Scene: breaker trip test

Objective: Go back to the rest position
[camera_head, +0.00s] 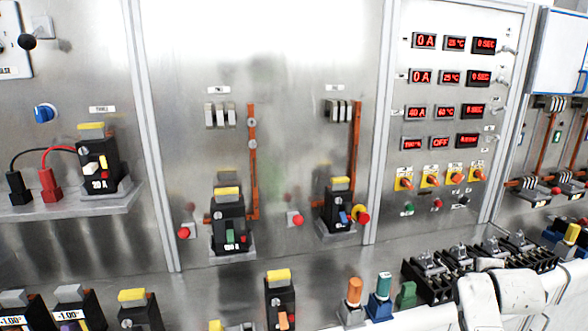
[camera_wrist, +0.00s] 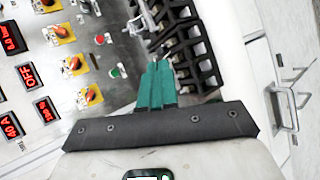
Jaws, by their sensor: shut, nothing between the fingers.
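My gripper (camera_wrist: 158,82) shows in the wrist view with its two teal fingers together and nothing between them. The fingers point toward a row of black terminal blocks (camera_wrist: 186,45), with the control panel (camera_wrist: 108,20) to their left. I cannot tell whether the fingertips touch the blocks. In the head view, white links of my arm are at the lower right, in front of the bench. The gripper's fingers cannot be made out clearly there.
The black terminal blocks (camera_head: 432,284) stand on the bench beside my arm. Orange (camera_head: 353,292) and blue (camera_head: 381,287) handled pieces stand left of them. Breakers (camera_head: 229,222) and red buttons (camera_head: 298,221) jut from the metal wall. A cabinet handle (camera_wrist: 292,110) is right of my gripper.

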